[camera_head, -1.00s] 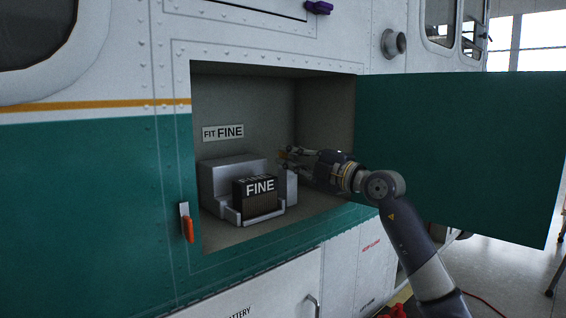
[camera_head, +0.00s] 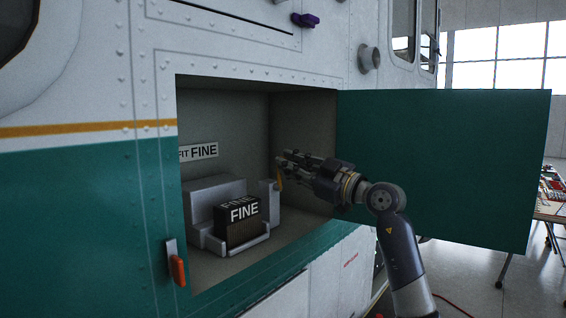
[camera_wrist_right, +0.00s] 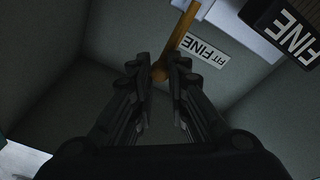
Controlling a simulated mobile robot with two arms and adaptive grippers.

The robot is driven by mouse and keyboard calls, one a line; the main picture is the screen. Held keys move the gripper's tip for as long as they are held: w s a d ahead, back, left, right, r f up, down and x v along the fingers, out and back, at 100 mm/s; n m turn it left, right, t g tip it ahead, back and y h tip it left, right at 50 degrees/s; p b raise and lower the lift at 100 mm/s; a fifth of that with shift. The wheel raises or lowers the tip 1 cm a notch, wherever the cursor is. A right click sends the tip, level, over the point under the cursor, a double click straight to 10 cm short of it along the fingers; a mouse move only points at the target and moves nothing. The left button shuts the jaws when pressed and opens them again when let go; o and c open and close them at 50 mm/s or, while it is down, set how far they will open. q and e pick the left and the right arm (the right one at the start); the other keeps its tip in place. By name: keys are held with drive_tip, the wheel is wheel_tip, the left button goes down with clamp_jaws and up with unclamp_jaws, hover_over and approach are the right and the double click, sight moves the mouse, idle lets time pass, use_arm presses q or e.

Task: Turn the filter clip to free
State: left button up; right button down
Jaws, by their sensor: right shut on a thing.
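The filter clip (camera_head: 280,178) is a small yellow-orange bar at the right side of the grey filter housing (camera_head: 205,190). In the right wrist view the clip (camera_wrist_right: 184,30) runs up from between my fingertips. My right gripper (camera_head: 281,163) reaches into the open bay from the right. Its fingers (camera_wrist_right: 159,68) are shut on the lower end of the clip in that view. A black filter (camera_head: 238,222) marked FINE sits in the housing, left of the gripper. The filter also shows in the wrist view (camera_wrist_right: 285,32). My left gripper is in neither current view.
A FIT FINE label (camera_head: 203,151) is on the bay's back wall. The green door (camera_head: 440,165) stands open to the right, behind my right arm. An orange latch (camera_head: 177,268) is on the bay's left edge. A table (camera_head: 551,205) stands at the far right.

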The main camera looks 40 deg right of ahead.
drive_tip(key=shift+d+m, duration=0.15)
drive_tip(key=shift+m, duration=0.35)
drive_tip(key=c, duration=1.6)
unclamp_jaws()
drive_tip(key=shift+o, duration=0.6)
drive_tip(key=shift+w+f, duration=0.1)
drive_tip(key=shift+w, duration=0.25)
drive_tip(key=v, duration=1.2)
